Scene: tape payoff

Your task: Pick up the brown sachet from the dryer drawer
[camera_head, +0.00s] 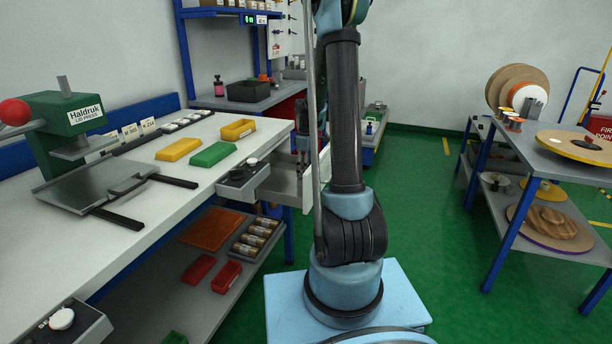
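The drawer (284,186) at the right end of the workbench stands pulled out, its pale walls showing beside my arm. I take it to be the dryer drawer. No brown sachet is visible; the inside of the drawer is mostly hidden by its walls and my arm. My gripper (303,158) points down over or into the drawer, partly covered by my arm. Its fingers are too small and dark to tell whether they are open or shut, or hold anything.
A shelf below holds red trays (227,276).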

